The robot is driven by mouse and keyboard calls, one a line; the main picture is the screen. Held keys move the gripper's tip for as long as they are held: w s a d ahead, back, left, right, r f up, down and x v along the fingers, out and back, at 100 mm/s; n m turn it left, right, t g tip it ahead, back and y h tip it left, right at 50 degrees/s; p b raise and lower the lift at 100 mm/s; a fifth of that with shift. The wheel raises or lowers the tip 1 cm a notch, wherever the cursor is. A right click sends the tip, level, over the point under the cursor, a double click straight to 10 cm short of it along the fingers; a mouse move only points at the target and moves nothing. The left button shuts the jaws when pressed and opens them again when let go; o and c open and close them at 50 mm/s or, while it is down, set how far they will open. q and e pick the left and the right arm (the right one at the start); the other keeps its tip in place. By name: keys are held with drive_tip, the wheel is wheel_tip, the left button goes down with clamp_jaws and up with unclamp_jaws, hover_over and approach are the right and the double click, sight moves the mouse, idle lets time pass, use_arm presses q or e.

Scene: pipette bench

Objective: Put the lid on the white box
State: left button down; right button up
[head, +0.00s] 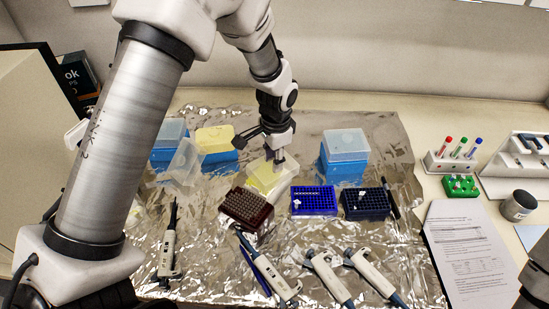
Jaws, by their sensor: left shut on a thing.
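The white box (262,182), with a pale yellow top inside, stands in the middle of the foil. A pale see-through lid (287,172) shows at its right side; where the lid ends and the box wall begins is hard to tell. My left gripper (279,159) points down at the far edge of the box and is shut on what looks like the lid. The fingertips are small and partly blend with it. My right gripper is not in view.
Another clear cover (184,163) leans by the blue boxes at the left. A lidded blue box (342,168) stands at the right. A dark red rack (246,208) and a blue rack (313,201) sit just in front. Several pipettes lie nearer.

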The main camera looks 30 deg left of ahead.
use_arm(q)
drive_tip(key=shift+a+r, duration=0.1)
drive_tip(key=shift+s+a+r+p, duration=0.35)
drive_tip(key=shift+s+a+p, duration=0.05)
drive_tip(key=shift+s, duration=0.1)
drive_tip(key=shift+f, duration=0.15)
drive_tip(key=shift+f, duration=0.35)
drive_tip(key=shift+s+d+f+b, duration=0.1)
drive_tip(key=shift+s+f+b, duration=0.2)
drive_tip(key=shift+f+b, duration=0.1)
drive_tip(key=shift+f, duration=0.1)
drive_tip(key=shift+f, duration=0.25)
